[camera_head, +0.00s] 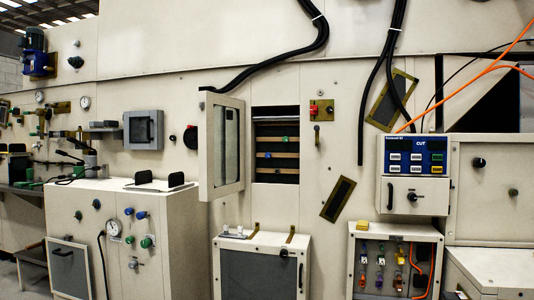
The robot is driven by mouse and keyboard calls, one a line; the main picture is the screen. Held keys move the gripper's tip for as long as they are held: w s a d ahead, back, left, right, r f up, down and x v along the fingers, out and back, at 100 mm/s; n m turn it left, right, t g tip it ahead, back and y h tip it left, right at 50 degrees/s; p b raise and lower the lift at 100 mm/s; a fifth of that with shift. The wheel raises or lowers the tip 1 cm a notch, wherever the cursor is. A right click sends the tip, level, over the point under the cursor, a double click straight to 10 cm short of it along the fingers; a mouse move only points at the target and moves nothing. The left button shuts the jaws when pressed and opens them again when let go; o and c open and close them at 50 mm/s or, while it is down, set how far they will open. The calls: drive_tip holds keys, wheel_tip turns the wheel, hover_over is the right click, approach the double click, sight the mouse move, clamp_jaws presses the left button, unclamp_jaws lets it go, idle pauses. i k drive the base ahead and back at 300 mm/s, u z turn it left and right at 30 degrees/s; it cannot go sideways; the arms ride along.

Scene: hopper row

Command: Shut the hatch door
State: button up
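The hatch door (206,150) is a pale framed panel with a window. It stands open, swung out from the wall at the left of a dark rectangular opening (276,112). Inside the opening are slatted shelves with small coloured items, one of them green. My gripper is not in this view, and no part of my arm shows.
A cabinet with a grey front (262,236) stands below the opening, and a gauge cabinet (175,215) is at the left. A blue control box (415,144) is at the right. Black hoses (300,57) hang above the door. Orange cables cross the upper right.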

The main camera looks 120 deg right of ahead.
sight(207, 100)
drive_tip(key=z, duration=0.95)
drive_tip(key=i, duration=1.7)
drive_tip(key=z, duration=2.1)
drive_tip(key=i, duration=0.95)
drive_tip(key=z, duration=1.5)
drive_tip(key=i, duration=0.6)
drive_tip(key=z, duration=0.35)
